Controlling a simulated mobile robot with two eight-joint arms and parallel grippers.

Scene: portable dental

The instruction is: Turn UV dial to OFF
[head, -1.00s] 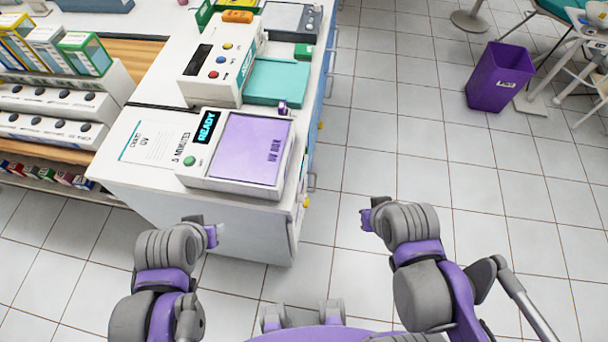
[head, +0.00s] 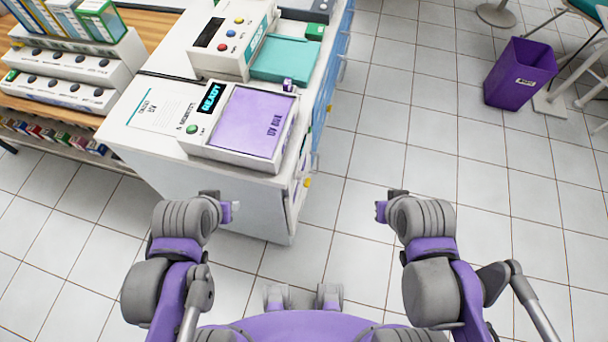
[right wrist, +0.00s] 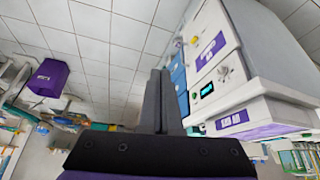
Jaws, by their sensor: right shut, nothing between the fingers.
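The UV box (head: 240,122) sits on the near end of the white counter, with a purple lid, a lit READY display (head: 212,98) and a green button (head: 191,129). In the right wrist view, the counter's side panel shows a small metallic knob (right wrist: 224,72) near a green-lit display (right wrist: 207,89) and a purple label (right wrist: 210,50). I cannot read which setting the knob points to. My right gripper (head: 381,208) is right of the counter, apart from it; its dark fingers (right wrist: 165,100) are shut and empty. My left gripper (head: 232,208) is before the counter's near end, its jaws unclear.
A white device with coloured buttons (head: 232,40) and a teal pad (head: 285,58) stand farther back on the counter. Shelves with boxes (head: 72,62) are at left. A purple bin (head: 520,73) stands at right. The tiled floor right of the counter is clear.

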